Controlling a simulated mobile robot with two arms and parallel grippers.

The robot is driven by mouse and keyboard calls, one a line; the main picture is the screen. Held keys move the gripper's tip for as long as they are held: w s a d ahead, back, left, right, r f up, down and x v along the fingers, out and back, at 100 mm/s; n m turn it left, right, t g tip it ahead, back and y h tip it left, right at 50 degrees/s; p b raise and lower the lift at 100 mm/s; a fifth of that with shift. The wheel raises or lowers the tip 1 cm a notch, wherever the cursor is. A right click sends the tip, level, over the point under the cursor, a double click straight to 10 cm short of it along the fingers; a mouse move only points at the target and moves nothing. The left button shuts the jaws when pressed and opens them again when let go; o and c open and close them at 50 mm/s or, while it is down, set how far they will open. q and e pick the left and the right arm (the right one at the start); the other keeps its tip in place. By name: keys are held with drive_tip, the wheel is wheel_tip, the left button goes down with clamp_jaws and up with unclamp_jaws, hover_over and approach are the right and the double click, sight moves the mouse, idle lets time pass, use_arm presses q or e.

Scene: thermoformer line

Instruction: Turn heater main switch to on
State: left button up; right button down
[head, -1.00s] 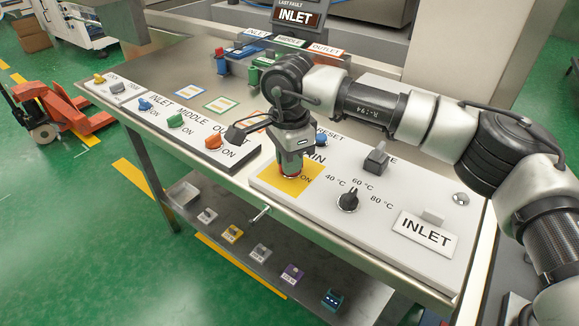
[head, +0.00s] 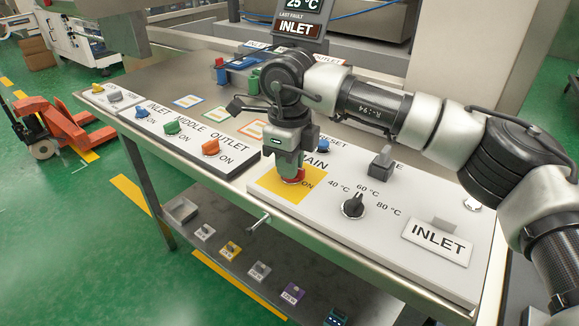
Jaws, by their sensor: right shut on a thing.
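The heater main switch (head: 294,177) is a red knob on a yellow square plate (head: 272,184), with "MAIN" partly hidden above it and "ON" to its right. My right gripper (head: 291,172) points down over the plate and is shut on the red knob. The fingers and wrist hide much of the knob, so its exact angle cannot be told. My left gripper is not in view.
On the same white panel are a black temperature dial (head: 353,205), a grey switch (head: 381,163), a blue reset knob (head: 323,145) and an INLET plate (head: 437,241). Left is a panel with blue, green and orange (head: 210,148) knobs. A display (head: 298,22) stands behind.

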drive_tip(key=shift+m, duration=1)
drive_tip(key=shift+w, duration=0.1)
drive_tip(key=c, duration=1.2)
unclamp_jaws()
drive_tip(key=shift+o, duration=0.2)
drive_tip(key=shift+r, duration=0.1)
wheel_tip(320, 180, up, 11)
drive_tip(key=shift+f, duration=0.25)
